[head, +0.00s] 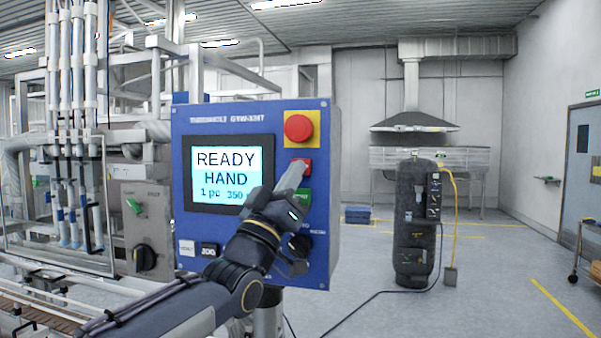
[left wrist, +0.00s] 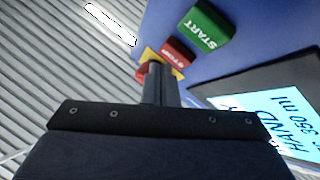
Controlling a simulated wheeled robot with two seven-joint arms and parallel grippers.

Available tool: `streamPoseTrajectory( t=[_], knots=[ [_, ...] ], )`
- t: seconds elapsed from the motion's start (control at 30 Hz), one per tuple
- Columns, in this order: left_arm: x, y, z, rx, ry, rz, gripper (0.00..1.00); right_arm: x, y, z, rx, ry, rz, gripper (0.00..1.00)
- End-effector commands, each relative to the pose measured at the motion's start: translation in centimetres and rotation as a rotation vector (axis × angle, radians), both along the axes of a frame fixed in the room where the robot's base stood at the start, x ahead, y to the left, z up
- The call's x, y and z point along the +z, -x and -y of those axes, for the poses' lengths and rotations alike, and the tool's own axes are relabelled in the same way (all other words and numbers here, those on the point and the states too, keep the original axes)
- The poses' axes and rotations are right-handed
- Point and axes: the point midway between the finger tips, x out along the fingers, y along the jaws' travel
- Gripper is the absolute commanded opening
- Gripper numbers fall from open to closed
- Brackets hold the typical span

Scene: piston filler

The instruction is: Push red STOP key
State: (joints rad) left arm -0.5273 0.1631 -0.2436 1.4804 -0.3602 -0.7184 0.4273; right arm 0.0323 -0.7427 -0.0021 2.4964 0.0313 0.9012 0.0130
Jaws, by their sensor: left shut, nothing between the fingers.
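The red STOP key (head: 302,167) is a small rectangular key on the blue control panel (head: 255,118), below a round red button on a yellow plate (head: 299,127). It also shows in the left wrist view (left wrist: 181,52), with its lettering readable. My left gripper (head: 299,167) is shut and empty, its fingertips at the STOP key and covering its lower left part. In the left wrist view the fingertips (left wrist: 155,68) lie beside the key's edge; I cannot tell whether they touch it. My right gripper is not in view.
The green START key (left wrist: 205,28) sits beside the STOP key, below it in the head view. The panel's screen (head: 226,172) reads READY HAND. A black selector knob (head: 299,245) is lower on the panel.

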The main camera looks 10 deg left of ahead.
Motion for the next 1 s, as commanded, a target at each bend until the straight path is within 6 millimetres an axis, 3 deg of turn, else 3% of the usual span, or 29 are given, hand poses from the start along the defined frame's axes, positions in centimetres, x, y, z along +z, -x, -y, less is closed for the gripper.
streamPoseTrajectory(
  t=[0.43, 1.0],
  knots=[
    [-0.1, 0.7, 0.0, -0.001, 0.001, 0.001, 0.0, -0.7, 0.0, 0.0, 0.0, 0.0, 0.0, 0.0],
    [-0.1, 5.4, -0.2, -0.001, 0.0, 0.0, 0.0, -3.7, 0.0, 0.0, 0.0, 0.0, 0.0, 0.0]
  ],
)
